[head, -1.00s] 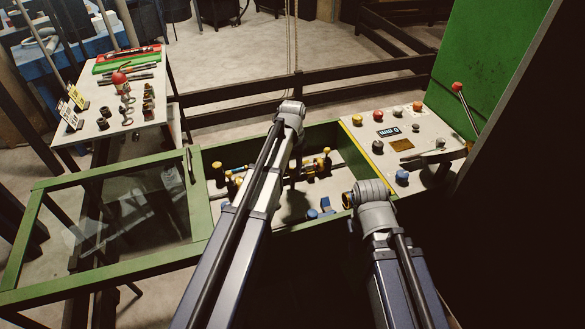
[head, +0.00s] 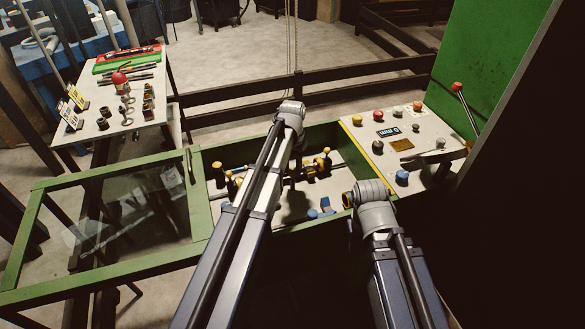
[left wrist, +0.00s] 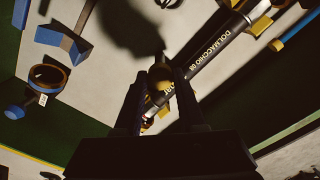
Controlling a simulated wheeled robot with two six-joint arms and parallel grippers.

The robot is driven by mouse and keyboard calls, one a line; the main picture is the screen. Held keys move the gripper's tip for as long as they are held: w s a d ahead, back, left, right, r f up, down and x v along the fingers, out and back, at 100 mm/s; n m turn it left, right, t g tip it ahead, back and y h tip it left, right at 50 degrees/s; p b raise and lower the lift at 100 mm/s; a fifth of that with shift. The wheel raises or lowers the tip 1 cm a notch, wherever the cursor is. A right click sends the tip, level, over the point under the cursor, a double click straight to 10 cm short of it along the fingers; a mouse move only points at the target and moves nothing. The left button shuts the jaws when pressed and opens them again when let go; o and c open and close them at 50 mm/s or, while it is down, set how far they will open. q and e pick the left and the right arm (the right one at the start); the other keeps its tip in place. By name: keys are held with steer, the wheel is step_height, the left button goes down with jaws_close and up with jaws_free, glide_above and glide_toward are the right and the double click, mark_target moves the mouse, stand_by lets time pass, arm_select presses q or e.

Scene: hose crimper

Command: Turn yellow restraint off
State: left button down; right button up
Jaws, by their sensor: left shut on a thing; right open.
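The yellow restraint parts (head: 236,182) sit inside the green-framed box, left of my left arm. More yellow knobs (head: 325,160) stand to the right of that arm. In the left wrist view, my left gripper (left wrist: 160,82) is shut on a yellow knob (left wrist: 161,75) beside a black hose (left wrist: 208,56) with white lettering. In the head view, my left wrist hangs over the box and its forearm covers part of the restraint. My right wrist is near the box's right front corner; its jaws do not show.
A control panel (head: 415,153) with coloured buttons and a red-tipped lever stands at right. The glazed green lid (head: 130,215) lies open at left. A table with small fittings (head: 110,108) stands behind it. Blue blocks (head: 322,209) and a blue-orange ring (left wrist: 47,75) are in the box.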

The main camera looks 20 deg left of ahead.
arm_select(q)
steer(key=shift+m, duration=0.3)
steer(key=m, duration=0.8)
steer(key=shift+m, duration=0.3)
steer(key=m, duration=0.8)
steer(key=shift+m, duration=0.5)
steer(key=c, duration=0.5)
jaws_free()
